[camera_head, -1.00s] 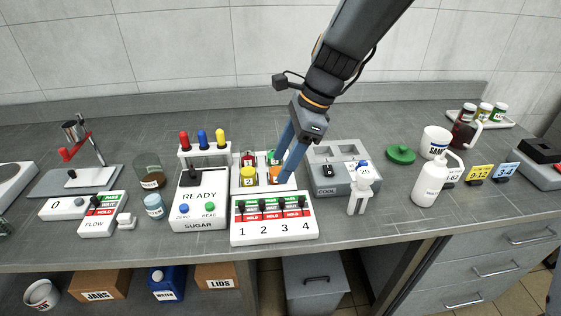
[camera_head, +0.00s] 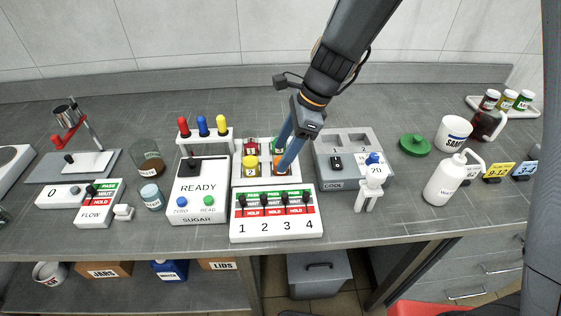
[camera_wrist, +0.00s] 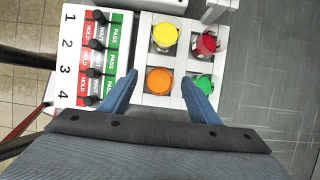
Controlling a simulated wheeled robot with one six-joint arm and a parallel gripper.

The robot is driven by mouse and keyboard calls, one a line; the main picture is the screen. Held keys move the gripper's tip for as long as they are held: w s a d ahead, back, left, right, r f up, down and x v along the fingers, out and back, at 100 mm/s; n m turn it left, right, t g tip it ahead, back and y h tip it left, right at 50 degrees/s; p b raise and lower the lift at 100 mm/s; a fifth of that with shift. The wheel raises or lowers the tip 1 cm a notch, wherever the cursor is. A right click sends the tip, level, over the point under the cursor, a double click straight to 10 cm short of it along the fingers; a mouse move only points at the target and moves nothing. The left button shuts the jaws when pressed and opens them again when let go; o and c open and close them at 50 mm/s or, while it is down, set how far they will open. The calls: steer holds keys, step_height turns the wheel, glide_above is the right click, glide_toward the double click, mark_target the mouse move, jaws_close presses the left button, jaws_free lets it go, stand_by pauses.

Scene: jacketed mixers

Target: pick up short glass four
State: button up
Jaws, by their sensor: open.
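Short glasses with coloured tops stand in a white holder (camera_wrist: 148,32): yellow (camera_wrist: 165,36), red (camera_wrist: 205,45), orange (camera_wrist: 159,81) and green (camera_wrist: 204,84). The yellow glass (camera_head: 251,166) bears a 2 in the head view; I cannot read a 4 on any glass. My gripper (camera_wrist: 158,80) is open, its blue fingers pointing down on either side of the orange glass, one finger between orange and green. Contact cannot be told. In the head view my gripper (camera_head: 280,160) partly hides the orange and green glasses.
The switch panel numbered 1 to 4 (camera_head: 276,228) stands just in front of the holder. A white bottle (camera_head: 445,180) and mug (camera_head: 453,134) stand farther right.

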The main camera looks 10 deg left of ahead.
steer(key=shift+x, duration=0.9)
steer(key=shift+r, duration=0.1)
steer(key=c, duration=1.2)
step_height(320, 180, up, 10)
steer(key=shift+b, duration=0.5)
